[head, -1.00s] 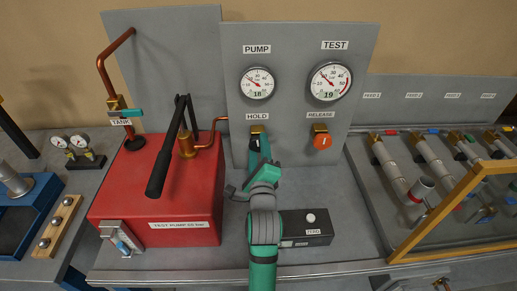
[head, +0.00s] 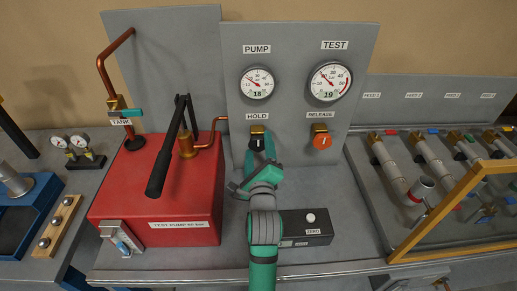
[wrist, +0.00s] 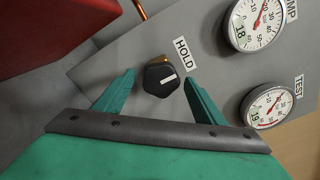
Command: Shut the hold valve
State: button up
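The hold valve is a black faceted knob (head: 258,142) with a white mark on a brass body, on the grey panel under the HOLD label. In the wrist view the knob (wrist: 159,78) sits between the two green fingers, with visible gaps on both sides. My gripper (head: 260,155) is open in front of the knob; in the wrist view its fingertips (wrist: 158,79) stand left and right of it. The pump gauge (head: 257,83) and test gauge (head: 330,82) are above, reading about 18 and 19.
The orange release knob (head: 322,141) is close to the right. The red test pump (head: 190,200) with its black lever (head: 167,155) stands to the left. A black zero box (head: 308,228) lies on the bench right of my arm. A yellow-framed guard (head: 440,220) is farther right.

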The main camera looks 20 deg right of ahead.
jog(key=v, duration=1)
jog(key=shift+s, duration=0.4)
dwell(0.4)
